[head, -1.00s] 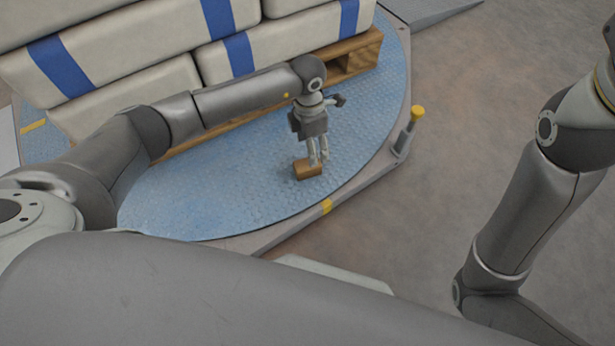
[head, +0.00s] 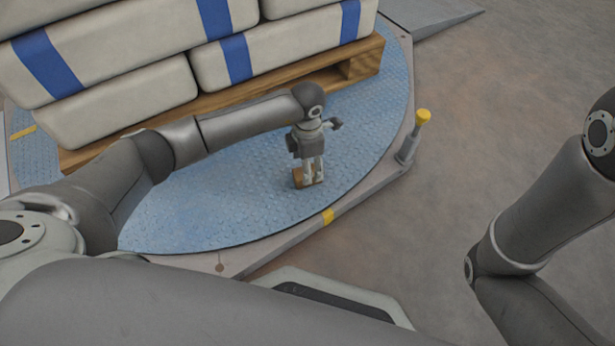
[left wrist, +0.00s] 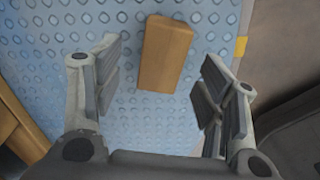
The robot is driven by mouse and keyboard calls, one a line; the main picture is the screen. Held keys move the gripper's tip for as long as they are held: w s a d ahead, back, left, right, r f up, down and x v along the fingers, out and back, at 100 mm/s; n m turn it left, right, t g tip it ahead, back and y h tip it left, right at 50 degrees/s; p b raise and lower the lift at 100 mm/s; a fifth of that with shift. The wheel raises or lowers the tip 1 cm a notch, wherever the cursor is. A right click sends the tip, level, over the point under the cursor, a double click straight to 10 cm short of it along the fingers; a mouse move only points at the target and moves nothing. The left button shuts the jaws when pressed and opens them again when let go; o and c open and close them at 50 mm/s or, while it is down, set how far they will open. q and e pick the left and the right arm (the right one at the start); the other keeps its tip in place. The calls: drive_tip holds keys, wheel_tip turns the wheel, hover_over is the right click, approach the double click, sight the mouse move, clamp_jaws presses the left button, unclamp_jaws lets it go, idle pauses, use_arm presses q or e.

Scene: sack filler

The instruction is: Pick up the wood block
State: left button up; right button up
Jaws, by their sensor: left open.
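The wood block (head: 298,177) is a small brown block lying on the blue studded round plate (head: 215,205). My left gripper (head: 313,180) points down at the block and partly hides it in the head view. In the left wrist view the block (left wrist: 165,54) lies ahead of and between the open fingers of my left gripper (left wrist: 160,90). Neither finger touches it there. Its height above the plate is hard to tell. My right arm shows at the right of the head view, but its gripper is out of the picture.
A wooden pallet (head: 360,65) with stacked cream sacks (head: 120,105) banded in blue stands on the plate behind the left arm. A grey post with a yellow cap (head: 422,117) stands at the plate's right edge. Bare floor lies to the right.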

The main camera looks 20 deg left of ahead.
use_arm(q)
wheel_tip(320, 180, down, 4)
drive_tip(key=b, duration=0.3)
drive_tip(key=shift+s, duration=0.1)
drive_tip(key=c, duration=1.1)
drive_tip(key=shift+r, duration=0.15)
